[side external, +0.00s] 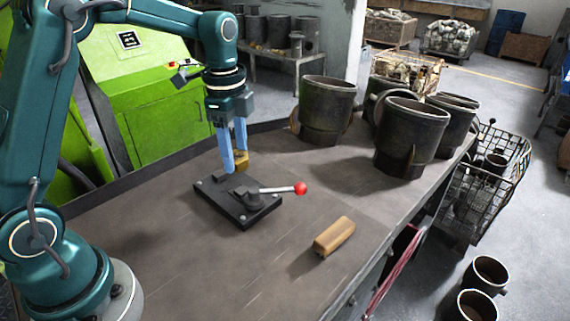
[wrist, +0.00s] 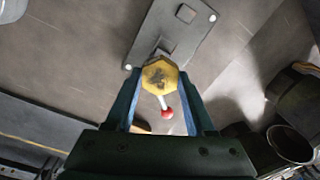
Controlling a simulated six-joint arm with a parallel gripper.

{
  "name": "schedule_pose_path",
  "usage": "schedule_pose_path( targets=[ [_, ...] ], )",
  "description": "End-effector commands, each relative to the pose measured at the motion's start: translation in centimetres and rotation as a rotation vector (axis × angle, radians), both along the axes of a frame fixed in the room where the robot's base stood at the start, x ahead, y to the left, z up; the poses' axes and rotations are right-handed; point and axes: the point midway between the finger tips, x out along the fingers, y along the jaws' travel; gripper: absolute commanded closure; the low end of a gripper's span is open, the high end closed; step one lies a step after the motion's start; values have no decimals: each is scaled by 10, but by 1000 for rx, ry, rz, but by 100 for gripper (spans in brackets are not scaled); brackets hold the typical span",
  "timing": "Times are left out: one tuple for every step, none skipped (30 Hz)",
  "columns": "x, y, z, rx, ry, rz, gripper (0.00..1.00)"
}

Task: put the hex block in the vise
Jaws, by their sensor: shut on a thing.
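My gripper (side external: 233,160) has its blue fingers pointing down, shut on a yellow-brown hex block (side external: 240,158). In the wrist view, the hex block (wrist: 159,75) sits between the two fingertips of my gripper (wrist: 158,77), its six-sided top with a dark rough patch facing the camera. The vise (side external: 212,190) is a dark base plate on the bench with raised jaws and a red-knobbed lever (side external: 300,188). The block appears above the rear side of the vise; the gap height is hard to judge. In the wrist view, the block covers part of the vise (wrist: 165,22).
A wooden block (side external: 334,236) lies on the bench (side external: 190,262) right of the vise. Large dark metal pots (side external: 412,137) stand at the bench's far right. A green machine (side external: 165,115) is behind. The bench front of the vise is clear.

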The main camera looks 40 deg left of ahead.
Motion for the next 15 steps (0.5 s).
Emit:
schedule_pose_path(
  targets=[
    [4, 14, -6, -2, 7, 22, 100],
    [6, 20, -8, -2, 8, 32, 100],
    [7, 27, -11, -3, 14, 50, 100],
    [8, 31, -14, -4, 18, 62, 100],
    [8, 35, -15, -6, 21, 72, 100],
    [7, 38, -18, -7, 27, 82, 100],
    [7, 40, -20, -8, 30, 88, 100],
    [6, 41, -21, -9, 32, 92, 100],
    [6, 42, -22, -8, 32, 95, 100],
    [6, 42, -24, -9, 33, 96, 100],
    [5, 42, -25, -9, 34, 96, 100],
    [5, 41, -28, -10, 35, 95, 100],
    [5, 41, -30, -9, 34, 95, 100],
    [5, 41, -32, -9, 34, 95, 100],
    [5, 41, -36, -10, 35, 95, 100]
  ],
)
